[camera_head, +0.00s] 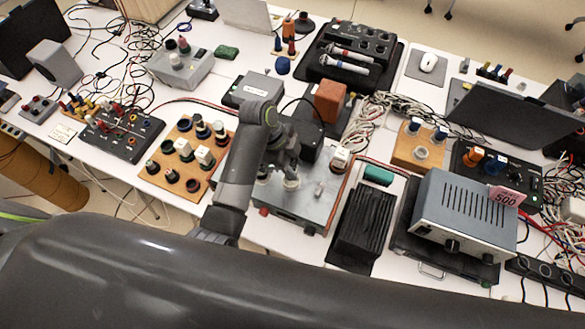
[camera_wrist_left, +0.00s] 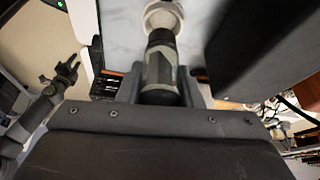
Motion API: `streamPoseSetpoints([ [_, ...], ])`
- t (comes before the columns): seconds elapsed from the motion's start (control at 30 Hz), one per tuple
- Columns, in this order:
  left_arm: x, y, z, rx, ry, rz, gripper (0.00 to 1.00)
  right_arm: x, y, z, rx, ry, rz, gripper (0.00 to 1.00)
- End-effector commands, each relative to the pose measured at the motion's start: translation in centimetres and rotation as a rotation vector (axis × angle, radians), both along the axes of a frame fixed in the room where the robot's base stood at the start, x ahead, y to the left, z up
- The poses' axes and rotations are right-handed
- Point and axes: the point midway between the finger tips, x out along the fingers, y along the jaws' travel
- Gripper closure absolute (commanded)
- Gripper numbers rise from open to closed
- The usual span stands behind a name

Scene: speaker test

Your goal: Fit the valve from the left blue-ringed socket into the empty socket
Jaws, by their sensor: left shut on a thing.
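My left gripper (camera_head: 288,168) reaches over a silver metal chassis (camera_head: 315,203) in the middle of the table. In the left wrist view my left gripper (camera_wrist_left: 160,88) is shut on a dark cylindrical valve (camera_wrist_left: 158,62). The valve's far end meets or overlaps a pale round socket (camera_wrist_left: 162,17) on the light top plate. I cannot tell whether it is seated there. In the head view a pale socket (camera_head: 291,182) shows just below the gripper. No blue ring is clear at this spot. My right gripper (camera_wrist_left: 67,72) shows small at the left of the wrist view.
A dark block (camera_head: 318,135) and a brown block (camera_head: 329,101) stand close behind the gripper. A wooden board (camera_head: 170,185) with several dark parts is left. A black finned block (camera_head: 358,225) and a grey vented unit (camera_head: 465,215) are right. Cables clutter the table.

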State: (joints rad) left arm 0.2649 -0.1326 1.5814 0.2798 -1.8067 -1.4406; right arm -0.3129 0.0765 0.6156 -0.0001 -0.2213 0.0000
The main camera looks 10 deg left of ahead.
Motion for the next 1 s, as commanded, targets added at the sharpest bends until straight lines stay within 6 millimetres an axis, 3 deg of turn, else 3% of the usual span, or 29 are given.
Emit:
streamPoseSetpoints([
  [0.2,-0.1,0.0,-2.5,0.001,0.002,0.000,0.91,1.5,-0.2,0.5,-0.003,-0.020,0.006,0.64],
  [0.7,0.0,0.0,-3.4,0.000,0.002,-0.001,0.91,1.4,-0.4,0.3,-0.005,-0.020,0.005,0.64],
  [0.73,0.0,0.0,-3.3,0.001,0.001,0.000,0.65,1.4,-0.4,0.3,-0.005,-0.020,0.005,0.64],
  [0.87,0.0,0.0,-3.3,0.000,0.001,0.000,0.48,1.3,-0.4,0.4,-0.005,-0.018,0.005,0.64],
  [1.0,0.0,0.0,-3.3,0.000,0.001,0.000,0.46,1.2,-0.4,0.4,-0.005,-0.017,0.005,0.64],
])
